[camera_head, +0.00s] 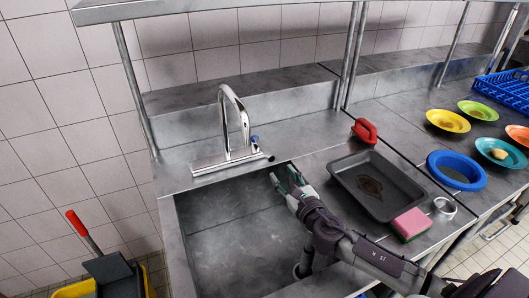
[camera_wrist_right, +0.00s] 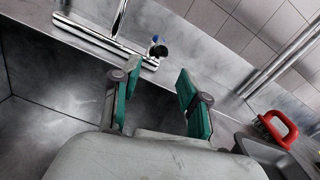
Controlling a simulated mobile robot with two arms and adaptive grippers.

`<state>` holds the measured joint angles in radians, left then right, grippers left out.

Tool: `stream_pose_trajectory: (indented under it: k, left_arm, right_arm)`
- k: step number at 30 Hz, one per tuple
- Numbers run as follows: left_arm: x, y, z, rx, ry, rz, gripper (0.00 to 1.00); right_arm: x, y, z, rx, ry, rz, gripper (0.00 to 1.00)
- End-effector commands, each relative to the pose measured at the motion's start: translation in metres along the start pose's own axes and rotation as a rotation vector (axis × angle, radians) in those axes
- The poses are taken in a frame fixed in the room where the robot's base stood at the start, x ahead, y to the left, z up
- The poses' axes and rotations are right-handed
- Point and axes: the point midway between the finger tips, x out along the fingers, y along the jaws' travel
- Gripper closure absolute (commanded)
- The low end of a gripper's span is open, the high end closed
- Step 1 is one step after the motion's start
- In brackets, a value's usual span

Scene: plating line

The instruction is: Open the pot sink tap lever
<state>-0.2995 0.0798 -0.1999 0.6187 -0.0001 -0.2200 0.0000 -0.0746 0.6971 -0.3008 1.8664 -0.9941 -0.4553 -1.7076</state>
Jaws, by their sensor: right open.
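The chrome tap (camera_head: 229,127) stands at the back edge of the pot sink (camera_head: 233,240), its spout arched. Its short lever (camera_head: 257,144) has a blue mark and sits at the right of the tap base. In the right wrist view the lever (camera_wrist_right: 158,49) shows as a dark knob with a blue part, beyond the fingers. My right gripper (camera_head: 283,180) is open and empty over the sink's back right part, in front of the lever and apart from it. Its green fingers (camera_wrist_right: 154,92) are spread in the wrist view. My left gripper does not show.
Bowls, including a blue one (camera_head: 457,171), stand farther right. A shelf (camera_head: 200,6) on posts hangs above the counter.

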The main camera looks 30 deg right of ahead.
Motion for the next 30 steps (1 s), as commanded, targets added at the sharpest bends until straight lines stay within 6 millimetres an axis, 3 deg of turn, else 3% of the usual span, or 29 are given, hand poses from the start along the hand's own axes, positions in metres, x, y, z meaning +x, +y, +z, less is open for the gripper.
stream_pose_trajectory:
  k: [15,21,30]
  left_arm:
    - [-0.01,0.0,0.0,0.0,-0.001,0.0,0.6]
    - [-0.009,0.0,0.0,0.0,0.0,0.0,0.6]
    - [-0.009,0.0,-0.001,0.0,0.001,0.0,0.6]
  right_arm:
    - [0.103,0.0,0.002,0.003,-0.001,-0.002,0.56]
    - [0.121,0.0,0.001,0.003,-0.002,-0.001,0.56]
    - [0.124,0.0,0.001,0.002,-0.001,-0.001,0.56]
